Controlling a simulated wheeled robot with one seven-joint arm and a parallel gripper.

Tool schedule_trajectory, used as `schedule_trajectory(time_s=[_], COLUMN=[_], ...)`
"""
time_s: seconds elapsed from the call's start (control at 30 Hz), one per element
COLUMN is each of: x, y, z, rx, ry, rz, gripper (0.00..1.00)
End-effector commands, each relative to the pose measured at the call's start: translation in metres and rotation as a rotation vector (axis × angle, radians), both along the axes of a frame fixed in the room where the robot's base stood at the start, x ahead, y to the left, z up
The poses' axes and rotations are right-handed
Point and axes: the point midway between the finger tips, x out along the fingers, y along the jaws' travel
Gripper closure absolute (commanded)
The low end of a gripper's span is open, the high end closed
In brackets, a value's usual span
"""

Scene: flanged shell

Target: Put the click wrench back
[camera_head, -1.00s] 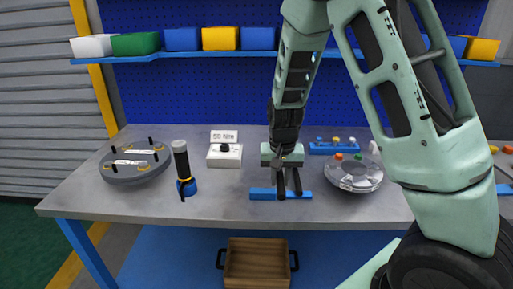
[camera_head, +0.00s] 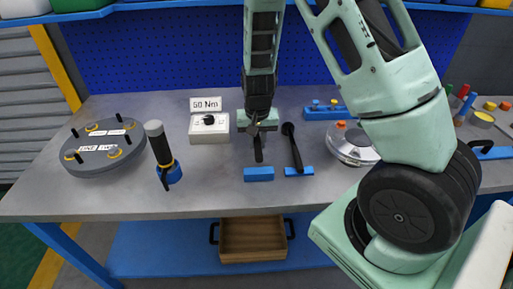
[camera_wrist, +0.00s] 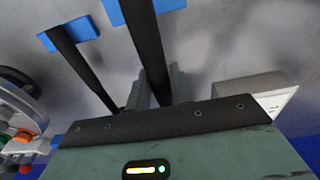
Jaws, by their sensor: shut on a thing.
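My gripper (camera_head: 256,128) points down above the middle of the bench and is shut on a black bar, which I take as the click wrench (camera_head: 258,150). In the wrist view the wrench (camera_wrist: 143,35) runs between the two fingers (camera_wrist: 162,88) and passes over a blue block (camera_wrist: 172,5). The same block (camera_head: 258,175) shows below the wrench in the head view. I cannot tell whether the wrench touches it. A second black wrench (camera_head: 294,150) with a round head lies just to the right, its handle end at another blue block (camera_head: 305,172). My gripper hides the held wrench's head.
A white box (camera_head: 209,131) with a black knob and a "50 Nm" sign stands left of my gripper. A grey flanged disc (camera_head: 100,160) and an upright black tool (camera_head: 160,148) are farther left. A clear-lidded round part (camera_head: 345,153) is at right. A wooden drawer box (camera_head: 252,243) sits below.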

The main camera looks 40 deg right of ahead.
Motion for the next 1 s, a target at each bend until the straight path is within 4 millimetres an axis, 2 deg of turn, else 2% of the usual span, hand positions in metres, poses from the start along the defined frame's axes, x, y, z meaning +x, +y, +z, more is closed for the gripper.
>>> schedule_trajectory(time_s=[0.17, 0.33, 0.73, 0.77, 0.8, 1.0], x=[0.000, 0.000, 0.001, 0.000, 0.000, 0.000], y=[-0.001, -0.001, 0.000, 0.000, 0.000, 0.000], z=[-0.013, -0.035, -0.042, -0.041, -0.041, -0.041], rx=[-0.001, 0.000, -0.001, 0.000, 0.000, 0.000], ry=[-0.001, 0.000, -0.003, -0.001, -0.001, -0.001], rz=[0.000, -0.002, 0.000, 0.001, 0.001, 0.001], gripper=[1.00, 1.00, 1.00, 0.70, 0.59, 0.57])
